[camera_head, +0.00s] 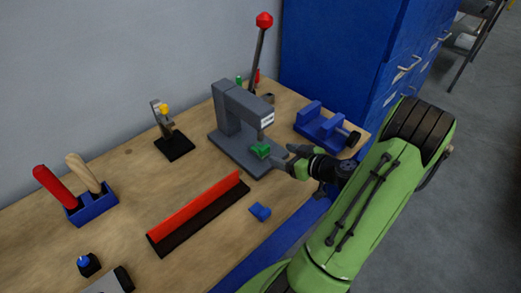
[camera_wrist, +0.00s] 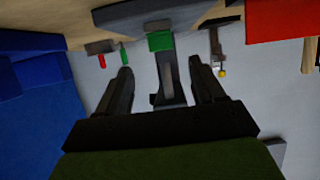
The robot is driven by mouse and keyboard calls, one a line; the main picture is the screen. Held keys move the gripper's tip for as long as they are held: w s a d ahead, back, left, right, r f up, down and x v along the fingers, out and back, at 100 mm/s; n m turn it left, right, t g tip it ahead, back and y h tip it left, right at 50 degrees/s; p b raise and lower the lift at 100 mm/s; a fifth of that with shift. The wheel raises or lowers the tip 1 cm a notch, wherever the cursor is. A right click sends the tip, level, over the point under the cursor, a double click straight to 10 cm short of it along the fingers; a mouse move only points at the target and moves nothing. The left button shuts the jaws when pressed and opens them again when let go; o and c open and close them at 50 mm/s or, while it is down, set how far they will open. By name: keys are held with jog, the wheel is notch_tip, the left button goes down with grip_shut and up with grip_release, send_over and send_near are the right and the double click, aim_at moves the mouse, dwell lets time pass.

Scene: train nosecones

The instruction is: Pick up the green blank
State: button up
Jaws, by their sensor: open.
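The green blank (camera_head: 260,150) is a small block at the grey arbor press (camera_head: 238,125), below the press head and above its base. In the wrist view the green blank (camera_wrist: 160,41) lies ahead, between the lines of the two fingers. My gripper (camera_head: 284,158) is close to the right of the blank in the head view, roughly level with it. In the wrist view my gripper (camera_wrist: 160,66) has its fingers apart with nothing held. I cannot tell whether a finger touches the blank.
A blue vise (camera_head: 322,126) stands right of the press, near my arm. A red-and-black bar (camera_head: 198,212) and a small blue block (camera_head: 260,211) lie on the wooden bench (camera_head: 125,190). The press lever (camera_head: 259,55) rises behind. Blue cabinets (camera_head: 330,50) stand at the back.

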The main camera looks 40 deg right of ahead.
aim_at(266, 149)
jog(key=x, duration=0.7)
jog(key=shift+f, duration=0.15)
jog(key=c, duration=1.2)
